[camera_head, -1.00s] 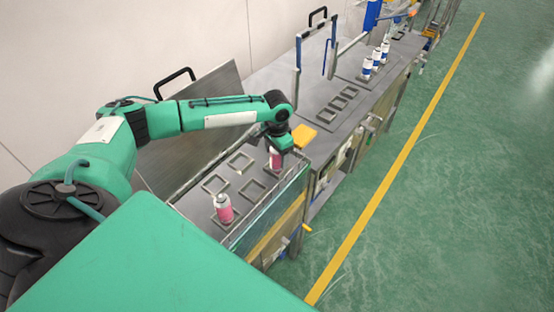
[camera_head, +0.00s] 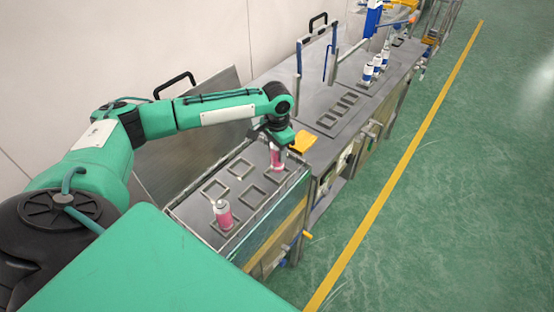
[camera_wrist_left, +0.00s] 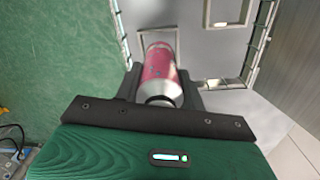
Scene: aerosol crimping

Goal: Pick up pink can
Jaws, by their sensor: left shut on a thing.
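A pink can (camera_head: 277,158) with a silver top is at the far end of the near station, under my left gripper (camera_head: 279,143). In the left wrist view the pink can (camera_wrist_left: 160,68) stands between the two dark fingers of the left gripper (camera_wrist_left: 162,88), which is shut on it. Whether its base touches the surface is hard to tell. A second pink can (camera_head: 223,214) stands upright in a square holder at the near end, apart from the gripper. My right gripper is not in view.
The station's grey top (camera_head: 195,207) has several empty square holders (camera_head: 214,190) and a low rail along its edge. A yellow piece (camera_head: 302,142) sits just beyond the held can. Several blue-and-white cans (camera_head: 368,72) stand on the farther bench. The green floor on the right is clear.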

